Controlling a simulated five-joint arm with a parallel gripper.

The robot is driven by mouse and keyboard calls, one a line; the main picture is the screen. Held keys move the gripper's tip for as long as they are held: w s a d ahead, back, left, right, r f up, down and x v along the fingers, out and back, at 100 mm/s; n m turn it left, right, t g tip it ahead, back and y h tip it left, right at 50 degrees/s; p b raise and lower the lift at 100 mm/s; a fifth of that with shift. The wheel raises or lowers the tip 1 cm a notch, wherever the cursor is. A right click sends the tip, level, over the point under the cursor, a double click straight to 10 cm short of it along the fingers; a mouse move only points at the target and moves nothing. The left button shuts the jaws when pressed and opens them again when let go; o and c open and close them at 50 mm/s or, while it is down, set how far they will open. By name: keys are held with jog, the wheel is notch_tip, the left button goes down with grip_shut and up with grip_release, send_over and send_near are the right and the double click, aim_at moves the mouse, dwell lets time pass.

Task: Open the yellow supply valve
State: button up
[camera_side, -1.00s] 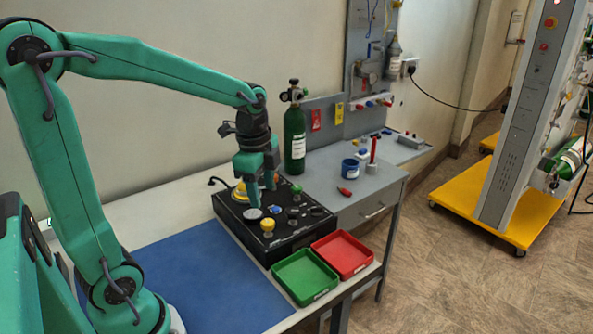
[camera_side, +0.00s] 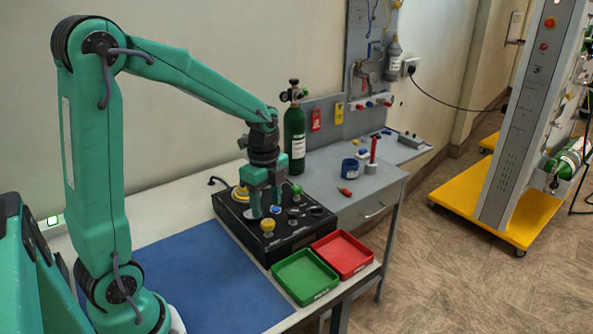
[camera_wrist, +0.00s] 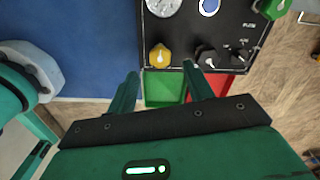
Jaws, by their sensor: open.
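The yellow knob (camera_side: 268,226) stands on the front of the black control panel (camera_side: 285,247). In the wrist view the yellow knob (camera_wrist: 160,56) has a white pointer mark and sits near the panel's edge, between the lines of my two fingers. My gripper (camera_side: 266,211) points down over the panel, open, with its fingers apart and nothing between them. In the side view its fingertips are just behind and above the knob; I cannot tell whether they touch anything. A second yellow round part (camera_side: 241,194) at the panel's back left is partly hidden by my gripper.
A gauge (camera_wrist: 162,5), a blue-rimmed control (camera_wrist: 208,6), black knobs (camera_wrist: 206,56) and a green knob (camera_wrist: 272,8) crowd the panel. Green (camera_side: 305,279) and red (camera_side: 343,256) trays lie in front. A green cylinder (camera_side: 294,140) stands behind. The blue mat (camera_side: 205,275) is clear.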

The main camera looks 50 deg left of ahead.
aim_at(268, 222)
jog(key=shift+f, duration=2.6)
jog(key=shift+c, duration=0.4)
jog(key=c, duration=0.9)
